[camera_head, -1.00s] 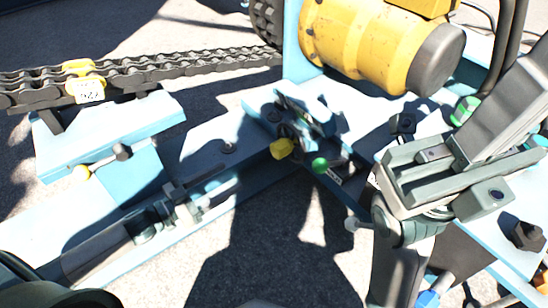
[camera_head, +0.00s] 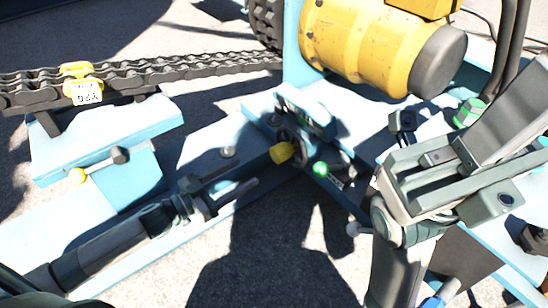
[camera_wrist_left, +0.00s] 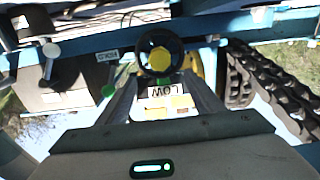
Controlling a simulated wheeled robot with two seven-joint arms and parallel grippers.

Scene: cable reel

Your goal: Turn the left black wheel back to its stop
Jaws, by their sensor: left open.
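A small black wheel with a yellow hub (camera_head: 282,152) sits on the blue frame near the middle of the head view. In the left wrist view the black wheel (camera_wrist_left: 159,55) shows its dark rim and round yellow centre, just beyond my fingertips. My left gripper (camera_head: 246,171) is open and empty, to the left of and a little below the wheel in the head view, apart from it. In the left wrist view its two fingers (camera_wrist_left: 163,88) spread on either side below the wheel. My right gripper cannot be made out; only grey links of my right arm show.
A green-knobbed lever (camera_head: 320,169) stands close to the wheel and also shows in the left wrist view (camera_wrist_left: 117,80). A yellow motor (camera_head: 375,45) is behind. A chain (camera_head: 150,70) crosses the upper left. A yellow-tipped lever (camera_head: 100,166) is nearer left.

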